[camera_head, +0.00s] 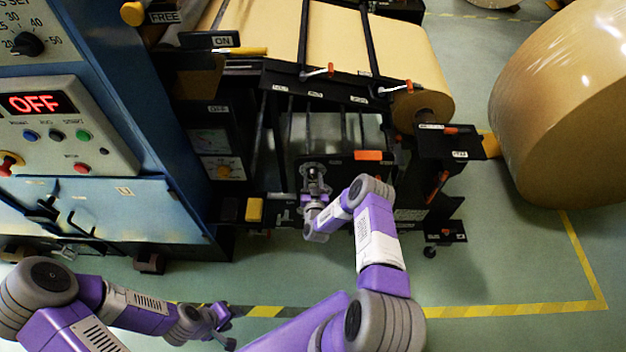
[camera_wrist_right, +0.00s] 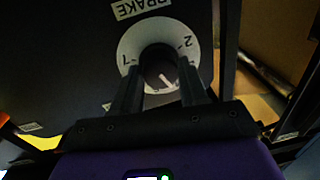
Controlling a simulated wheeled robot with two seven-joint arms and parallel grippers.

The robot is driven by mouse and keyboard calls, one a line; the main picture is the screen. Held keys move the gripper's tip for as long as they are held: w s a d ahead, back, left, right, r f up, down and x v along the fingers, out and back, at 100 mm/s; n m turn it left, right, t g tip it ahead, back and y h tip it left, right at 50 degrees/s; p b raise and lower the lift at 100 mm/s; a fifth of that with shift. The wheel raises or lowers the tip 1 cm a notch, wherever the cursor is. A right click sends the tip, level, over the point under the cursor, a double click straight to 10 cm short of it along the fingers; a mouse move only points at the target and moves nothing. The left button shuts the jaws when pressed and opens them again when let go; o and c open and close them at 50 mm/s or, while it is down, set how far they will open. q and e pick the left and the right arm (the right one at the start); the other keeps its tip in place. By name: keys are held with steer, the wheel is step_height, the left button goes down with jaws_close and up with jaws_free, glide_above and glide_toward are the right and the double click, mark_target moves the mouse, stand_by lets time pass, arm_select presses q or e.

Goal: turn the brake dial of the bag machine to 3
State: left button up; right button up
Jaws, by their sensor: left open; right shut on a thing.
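The brake dial (camera_wrist_right: 128,50) shows in the right wrist view as a white round scale under an upside-down BRAKE label (camera_wrist_right: 140,7). A 2 reads at its right and a 7 at its left; the fingers hide other numbers. My right gripper (camera_wrist_right: 160,75) is shut on its dark knob (camera_wrist_right: 157,60), one finger each side. A pale pointer line shows on the knob's lower right; I cannot tell which number it meets. In the head view my right gripper (camera_head: 313,180) is at the dial on the bag machine's dark panel (camera_head: 345,172). My left gripper (camera_head: 226,326) is open and empty at lower left.
A blue control cabinet (camera_head: 140,100) with a red OFF display (camera_head: 37,103) stands at left. A kraft roll (camera_head: 430,75) sits in the machine; a large wrapped roll (camera_head: 565,100) stands at right. Yellow tape (camera_head: 520,309) marks the floor, which is clear at lower right.

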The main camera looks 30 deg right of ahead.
steer(key=shift+n, duration=0.3)
steer(key=n, duration=0.3)
steer(key=shift+a+n, duration=0.1)
steer(key=shift+n, duration=0.2)
steer(key=shift+n+g, duration=0.3)
steer(key=shift+n, duration=1.8)
steer(key=o, duration=1.1)
steer(key=shift+c, duration=0.2)
steer(key=v, duration=0.7)
steer(key=shift+s+p, duration=0.25)
steer(key=shift+p, duration=0.2)
steer(key=shift+a+r, duration=0.1)
